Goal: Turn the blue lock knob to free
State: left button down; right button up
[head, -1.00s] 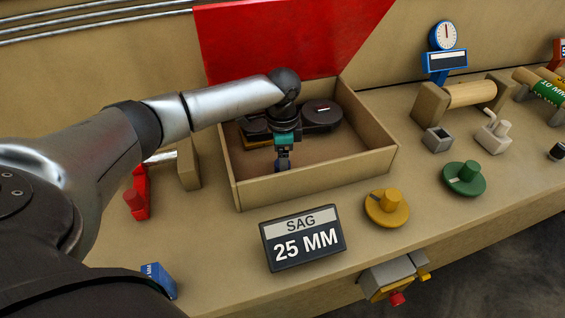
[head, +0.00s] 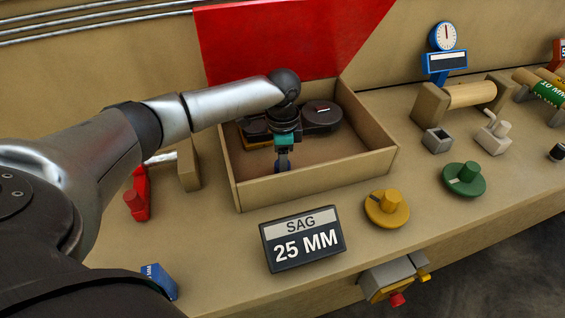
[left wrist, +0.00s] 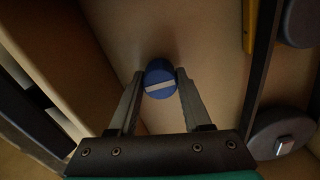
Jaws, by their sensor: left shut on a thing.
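The blue lock knob (left wrist: 158,74) is round with a pale bar across its face, which lies slightly tilted from level in the left wrist view. It is inside the open box (head: 315,176). My left gripper (left wrist: 160,80) is shut on the knob, one finger on each side. My right gripper is not in view.
The box's red lid (head: 290,40) stands raised behind it. A dark round-ended part (head: 322,113) lies at the back of the box. In front are a "SAG 25 MM" sign (head: 303,239), a yellow knob (head: 387,209) and a green knob (head: 464,180).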

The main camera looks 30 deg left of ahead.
pick_arm(q)
jog(key=shift+r+p, duration=0.1)
jog(key=shift+p, duration=0.35)
jog(key=n+p, duration=0.8)
jog(key=p, duration=0.3)
jog(key=shift+r, duration=0.1)
jog(key=n+p, duration=0.3)
jog(key=n, duration=0.1)
jog(key=shift+n, duration=0.3)
jog(key=n+p, duration=0.1)
jog(key=n, duration=0.1)
jog(key=shift+n, duration=0.3)
jog(key=shift+n+p, duration=0.65)
jog(key=shift+n, duration=0.65)
jog(key=shift+w, duration=0.1)
jog(key=shift+c, duration=1.7)
grip_release()
jog(key=shift+f, duration=0.2)
jog(key=shift+r, duration=0.1)
